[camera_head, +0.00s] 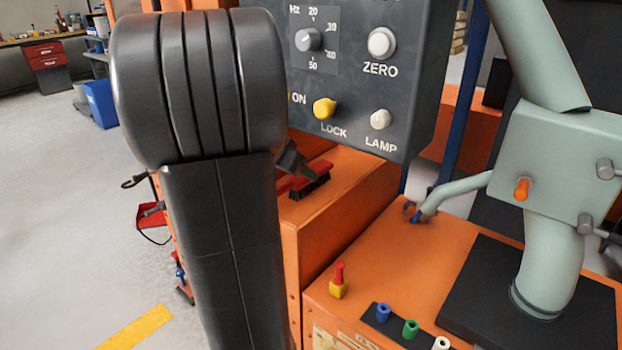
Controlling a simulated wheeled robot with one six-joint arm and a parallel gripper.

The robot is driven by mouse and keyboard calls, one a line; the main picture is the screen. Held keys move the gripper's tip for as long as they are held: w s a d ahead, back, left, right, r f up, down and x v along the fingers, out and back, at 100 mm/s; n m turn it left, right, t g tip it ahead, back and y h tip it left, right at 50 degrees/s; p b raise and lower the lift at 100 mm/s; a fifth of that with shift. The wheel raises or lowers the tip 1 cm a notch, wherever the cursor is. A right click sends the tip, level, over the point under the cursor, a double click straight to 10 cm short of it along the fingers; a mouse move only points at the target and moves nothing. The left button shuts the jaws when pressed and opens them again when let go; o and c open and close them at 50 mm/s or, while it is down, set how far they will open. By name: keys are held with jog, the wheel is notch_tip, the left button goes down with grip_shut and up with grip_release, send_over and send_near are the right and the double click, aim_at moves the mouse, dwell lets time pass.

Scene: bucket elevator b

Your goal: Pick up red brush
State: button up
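The red brush (313,179) lies on an orange surface below the grey control panel, with its dark bristles facing down and toward the front. Its left end is hidden behind my large black arm link. A small dark part (293,160), which looks like part of my gripper, sticks out from behind the link, just above the brush's left end. The rest of my gripper is hidden by the link. Whether it is open or shut, or touches the brush, I cannot tell.
The control panel (365,70) with knobs overhangs the brush. To the right, an orange machine top (390,250) bears a red-and-yellow switch (339,281), several coloured sockets and a pale green pipe assembly (555,150). A workbench and blue bin (101,103) stand far left; the floor there is open.

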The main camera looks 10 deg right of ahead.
jog(key=b+x, duration=0.1)
jog(key=x, duration=0.4)
jog(key=shift+w+d, duration=0.15)
jog(key=shift+d, duration=0.1)
jog(key=c, duration=1.2)
